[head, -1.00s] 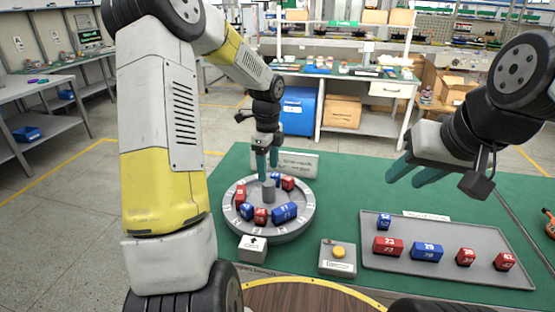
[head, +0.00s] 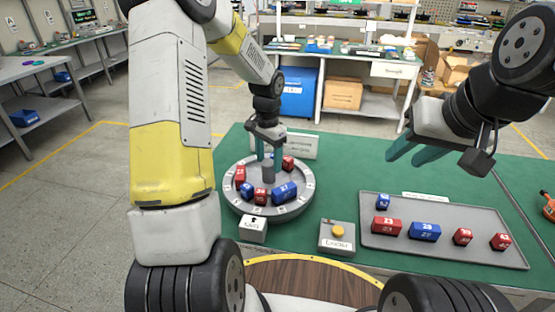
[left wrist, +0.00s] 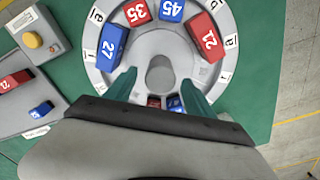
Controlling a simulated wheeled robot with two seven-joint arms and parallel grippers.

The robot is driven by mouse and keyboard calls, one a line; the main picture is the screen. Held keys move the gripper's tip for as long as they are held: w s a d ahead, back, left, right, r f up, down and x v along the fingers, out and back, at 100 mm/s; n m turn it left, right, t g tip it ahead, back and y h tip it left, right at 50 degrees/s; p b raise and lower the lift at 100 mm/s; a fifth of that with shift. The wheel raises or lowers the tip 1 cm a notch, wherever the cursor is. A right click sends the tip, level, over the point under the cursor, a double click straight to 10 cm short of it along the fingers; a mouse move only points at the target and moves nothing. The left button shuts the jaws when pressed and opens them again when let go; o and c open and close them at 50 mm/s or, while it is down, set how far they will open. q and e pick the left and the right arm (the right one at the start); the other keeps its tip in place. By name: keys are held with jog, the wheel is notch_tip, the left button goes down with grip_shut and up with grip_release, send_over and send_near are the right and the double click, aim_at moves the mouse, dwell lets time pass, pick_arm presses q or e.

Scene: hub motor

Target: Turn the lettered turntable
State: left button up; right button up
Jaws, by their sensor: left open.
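The round grey lettered turntable (head: 300,203) sits on the green table and carries several red and blue numbered blocks around a grey centre post (head: 268,172). In the left wrist view the turntable (left wrist: 221,70) shows letters on its rim, with blocks 27, 35, 45 and 21 facing the camera. My left gripper (head: 266,152) points down over the turntable, open, its fingers at the centre post. In the left wrist view its teal fingers (left wrist: 158,88) lie on either side of the post (left wrist: 160,75); contact cannot be told. My right gripper (head: 402,150) hangs empty above the table, teal fingers apart.
A grey tray (head: 375,250) with red and blue blocks lies right of the turntable. A box with a yellow button (head: 338,232) and a small white arrow marker (head: 253,228) stand at the front. A sign stands behind the turntable.

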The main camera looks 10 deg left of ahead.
aim_at(269, 172)
pick_arm(q)
notch_tip(269, 172, down, 5)
jog(key=shift+f, duration=0.1)
dwell(0.3)
grip_shut()
